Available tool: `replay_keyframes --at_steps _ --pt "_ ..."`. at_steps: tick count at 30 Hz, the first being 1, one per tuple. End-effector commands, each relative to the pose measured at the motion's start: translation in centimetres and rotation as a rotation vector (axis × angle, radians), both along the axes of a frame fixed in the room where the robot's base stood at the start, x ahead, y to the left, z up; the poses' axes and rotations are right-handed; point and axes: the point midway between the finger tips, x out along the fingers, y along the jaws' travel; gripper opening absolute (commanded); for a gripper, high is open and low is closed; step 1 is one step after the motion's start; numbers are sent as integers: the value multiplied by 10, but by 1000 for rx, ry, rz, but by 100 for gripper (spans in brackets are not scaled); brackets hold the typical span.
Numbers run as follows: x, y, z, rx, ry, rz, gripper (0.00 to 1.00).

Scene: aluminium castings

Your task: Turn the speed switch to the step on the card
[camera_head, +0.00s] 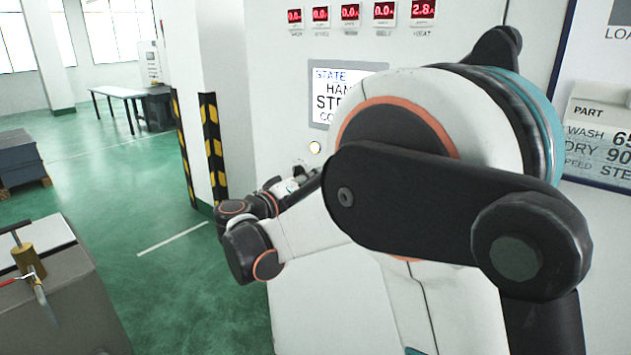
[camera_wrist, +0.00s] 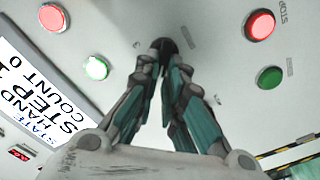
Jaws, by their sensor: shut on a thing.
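The speed switch (camera_wrist: 164,43) is a small black knob on the pale panel in the wrist view. My gripper (camera_wrist: 163,54) is shut on it, and the fingertips hide most of the knob, so I cannot read its pointer. The card (camera_head: 598,140) at the right edge of the head view has lines for PART, WASH, DRY and SPEED. Its speed line starts "STE" and is cut off by the frame. In the head view my arm hides the switch.
Around the switch are a red button (camera_wrist: 53,17), a lit green one (camera_wrist: 96,68), a red STOP button (camera_wrist: 259,25) and a dark green one (camera_wrist: 270,77). Red readouts (camera_head: 350,14) line the panel top. A grey bench (camera_head: 70,290) stands at left; green floor between is clear.

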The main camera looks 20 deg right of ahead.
Motion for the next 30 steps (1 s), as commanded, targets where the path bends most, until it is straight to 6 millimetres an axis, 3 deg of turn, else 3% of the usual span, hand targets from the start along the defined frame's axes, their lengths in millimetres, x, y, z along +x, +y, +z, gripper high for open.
replay_keyframes --at_steps 9,10,12,23,30 --pt "0 0 0 -1 1 1 0" --pt "0 1 0 -1 1 1 14" --pt "0 0 0 1 0 1 29" --pt "-1 1 0 1 0 1 29" --pt "-17 25 0 0 0 4 29"
